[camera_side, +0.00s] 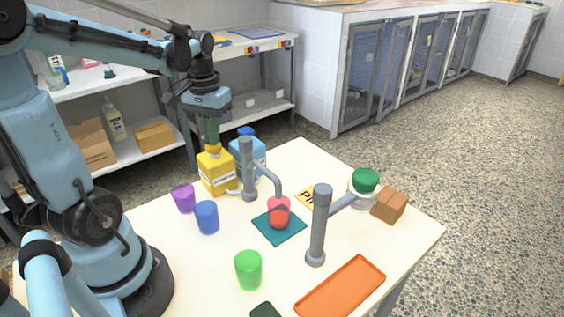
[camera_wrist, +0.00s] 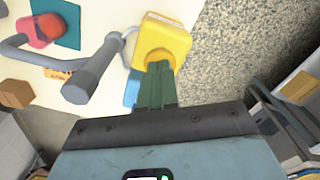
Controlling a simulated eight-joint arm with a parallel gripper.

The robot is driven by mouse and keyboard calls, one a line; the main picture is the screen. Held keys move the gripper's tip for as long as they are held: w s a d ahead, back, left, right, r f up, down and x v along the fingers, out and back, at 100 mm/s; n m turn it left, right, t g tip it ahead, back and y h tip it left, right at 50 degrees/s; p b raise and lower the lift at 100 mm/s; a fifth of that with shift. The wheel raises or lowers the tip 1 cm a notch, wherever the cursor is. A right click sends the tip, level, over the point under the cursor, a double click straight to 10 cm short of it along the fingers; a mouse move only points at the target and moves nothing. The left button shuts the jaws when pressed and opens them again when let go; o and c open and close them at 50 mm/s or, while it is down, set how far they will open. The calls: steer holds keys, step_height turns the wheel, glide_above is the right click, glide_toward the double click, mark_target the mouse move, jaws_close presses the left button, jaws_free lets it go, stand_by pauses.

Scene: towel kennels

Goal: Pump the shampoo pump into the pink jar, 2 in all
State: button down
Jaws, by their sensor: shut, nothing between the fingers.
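A yellow pump bottle (camera_side: 217,173) with a label I cannot read stands at the table's back left; it also shows in the wrist view (camera_wrist: 163,38). A blue bottle (camera_side: 252,150) stands behind it. My gripper (camera_side: 212,146) is shut and empty, its green fingers pointing down at the top of the yellow bottle. The fingers hide the pump head, and I cannot tell whether they touch it. The pink jar (camera_side: 279,217) stands on a teal mat (camera_side: 267,233), with something red in it, below the end of a grey curved arm. It also shows in the wrist view (camera_wrist: 32,36).
Two grey posts (camera_side: 248,180) (camera_side: 318,230) with side arms rise from the table. Purple (camera_side: 183,198), blue (camera_side: 207,217) and green (camera_side: 248,269) cups stand left and front. An orange tray (camera_side: 342,290), brown box (camera_side: 390,205) and green-topped jar (camera_side: 364,186) are right.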

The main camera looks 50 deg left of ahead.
steer(key=shift+f, duration=0.35)
steer(key=shift+r, duration=1.45)
steer(key=shift+r, duration=3)
